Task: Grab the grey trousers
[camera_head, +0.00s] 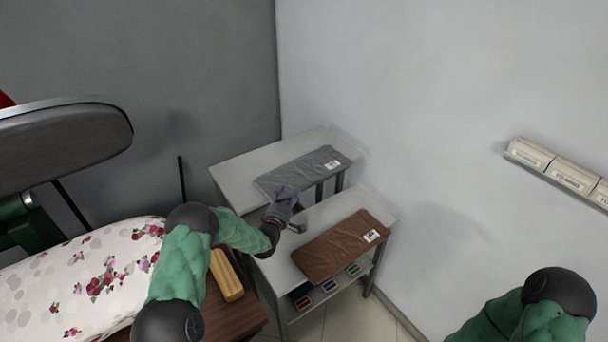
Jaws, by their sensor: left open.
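The grey trousers (303,170) lie folded flat on the far grey table, with a small white label at their right end. My left gripper (285,192) is open and reaches to the near left edge of the trousers. Its fingers overlap that edge in the picture; I cannot tell whether they touch the cloth. Of my right arm, only a green and black part shows at the lower right; its gripper is out of view.
Brown folded trousers (340,244) with a white label lie on the nearer grey table (286,272). The far table's top (236,178) is bare at its left. A flowered ironing board (75,285) and a yellow block (226,277) are at the left. Walls close off the back and right.

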